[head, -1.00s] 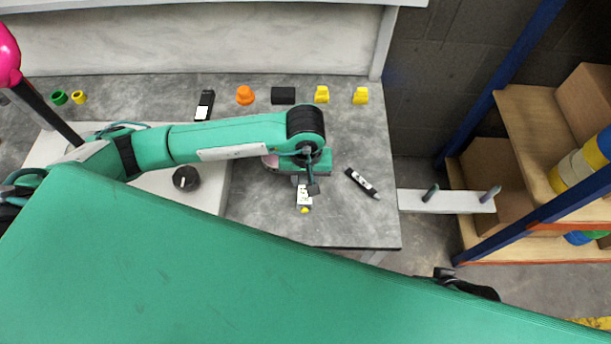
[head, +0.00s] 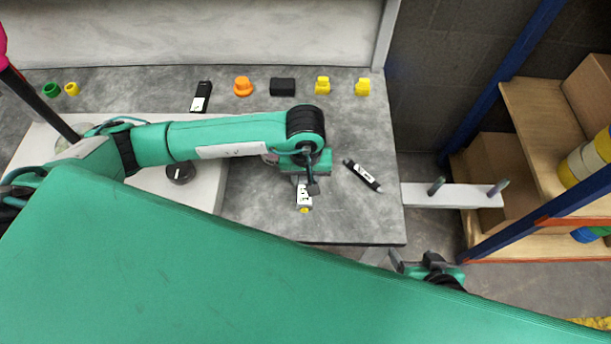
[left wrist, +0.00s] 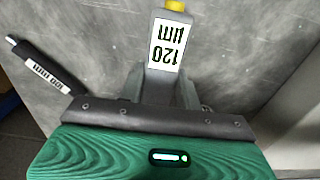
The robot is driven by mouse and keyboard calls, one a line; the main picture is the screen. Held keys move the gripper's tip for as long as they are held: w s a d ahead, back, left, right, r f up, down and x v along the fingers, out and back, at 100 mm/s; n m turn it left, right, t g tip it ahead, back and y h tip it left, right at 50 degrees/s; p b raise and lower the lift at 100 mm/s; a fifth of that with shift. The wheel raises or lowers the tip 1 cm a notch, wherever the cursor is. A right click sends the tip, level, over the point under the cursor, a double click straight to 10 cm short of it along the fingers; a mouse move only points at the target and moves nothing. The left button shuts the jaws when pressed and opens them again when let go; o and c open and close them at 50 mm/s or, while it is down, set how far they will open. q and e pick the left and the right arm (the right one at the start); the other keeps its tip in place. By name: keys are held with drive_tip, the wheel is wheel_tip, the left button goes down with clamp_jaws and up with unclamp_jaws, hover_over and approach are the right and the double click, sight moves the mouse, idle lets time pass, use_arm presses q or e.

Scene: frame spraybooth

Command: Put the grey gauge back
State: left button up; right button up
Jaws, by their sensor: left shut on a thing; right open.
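The grey gauge (left wrist: 152,74) has a white label reading 120 µm and a yellow tip. In the left wrist view it lies between the fingers of my left gripper (left wrist: 163,88), which is shut on it. In the head view the gauge's label and yellow tip (head: 304,200) show just below my left gripper (head: 308,186), over the front part of the grey table. The gauge's inner end is hidden by the gripper. My right gripper (head: 428,262) is open and empty, beyond the table's front right corner.
A black gauge (head: 362,175) with a white label lies right of my left gripper. A black labelled item (head: 202,96), orange piece (head: 243,87), black block (head: 283,87) and yellow pieces (head: 322,86) line the back. A white ledge (head: 465,194) with two pegs stands right of the table.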

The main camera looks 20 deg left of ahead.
use_arm(q)
drive_tip(key=shift+f+b, duration=0.65)
drive_tip(key=shift+b, duration=0.05)
use_arm(e)
drive_tip(key=shift+f, duration=0.7)
use_arm(q)
drive_tip(key=o, duration=1.1)
drive_tip(key=shift+o, duration=0.2)
use_arm(e)
drive_tip(key=shift+w+a+r+t, duration=0.2)
drive_tip(key=shift+a+t, duration=0.1)
drive_tip(key=shift+a, duration=0.1)
use_arm(q)
drive_tip(key=shift+w+r, duration=0.1)
drive_tip(key=shift+r, duration=0.85)
wheel_tip(320, 180, up, 12)
drive_tip(key=p, duration=0.1)
drive_tip(key=shift+p, duration=0.3)
use_arm(e)
drive_tip(key=shift+s+d+r+g, duration=0.3)
drive_tip(key=shift+d+r+g, duration=0.1)
drive_tip(key=shift+d+r, duration=0.2)
drive_tip(key=shift+f, duration=0.1)
